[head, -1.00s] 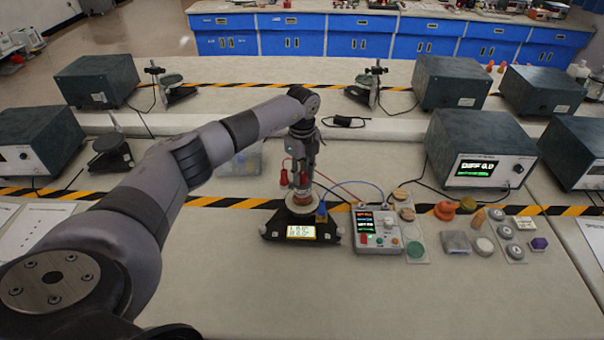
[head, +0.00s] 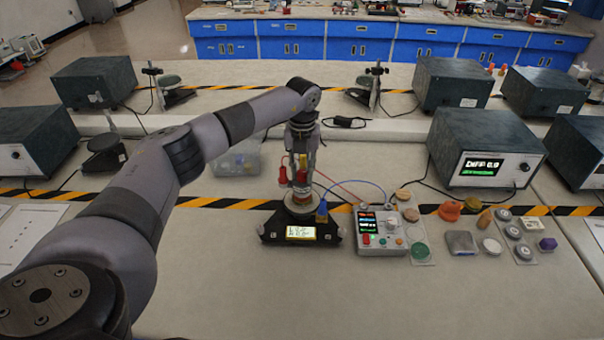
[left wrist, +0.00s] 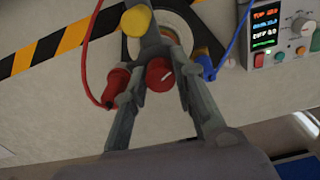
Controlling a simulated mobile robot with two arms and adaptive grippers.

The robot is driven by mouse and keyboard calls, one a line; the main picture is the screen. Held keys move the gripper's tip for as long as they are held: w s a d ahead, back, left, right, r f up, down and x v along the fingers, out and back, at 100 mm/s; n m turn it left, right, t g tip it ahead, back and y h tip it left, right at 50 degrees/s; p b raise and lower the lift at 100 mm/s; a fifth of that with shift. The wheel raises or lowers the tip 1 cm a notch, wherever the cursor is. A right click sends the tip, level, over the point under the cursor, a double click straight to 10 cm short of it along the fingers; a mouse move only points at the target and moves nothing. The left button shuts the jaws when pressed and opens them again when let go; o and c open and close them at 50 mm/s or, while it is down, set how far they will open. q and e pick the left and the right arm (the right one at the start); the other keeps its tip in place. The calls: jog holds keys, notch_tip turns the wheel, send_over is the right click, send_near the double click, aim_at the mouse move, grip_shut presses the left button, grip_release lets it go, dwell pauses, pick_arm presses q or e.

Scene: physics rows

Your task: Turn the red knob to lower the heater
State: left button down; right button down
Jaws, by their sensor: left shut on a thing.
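The red knob (left wrist: 159,75), with a pale pointer mark, sits between the two fingers of my left gripper (left wrist: 161,82) in the left wrist view. The fingers are closed in on its sides. In the head view my left gripper (head: 302,182) points down over a round apparatus on a black base (head: 270,230) with a lit display (head: 300,232). The gripper hides the knob there. A yellow knob (left wrist: 136,20), a red plug (left wrist: 116,85) and a blue plug (left wrist: 205,65) are close around the fingers. My right gripper is out of view.
A control box (head: 381,230) with coloured readouts stands right of the apparatus, joined by red and blue leads. Small discs and blocks lie farther right. A grey instrument (head: 487,150) shows a DIFF reading.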

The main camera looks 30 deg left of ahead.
aim_at(303, 172)
pick_arm(q)
jog(key=m+b, duration=0.2)
jog(key=m, duration=0.4)
jog(key=m+b, duration=0.1)
jog(key=m, duration=0.4)
jog(key=shift+m, duration=0.4)
dwell(0.3)
jog(key=c, duration=1.3)
grip_release()
jog(key=shift+d, duration=0.1)
jog(key=shift+c, duration=0.2)
jog(key=shift+r, duration=0.1)
notch_tip(303, 172, up, 12)
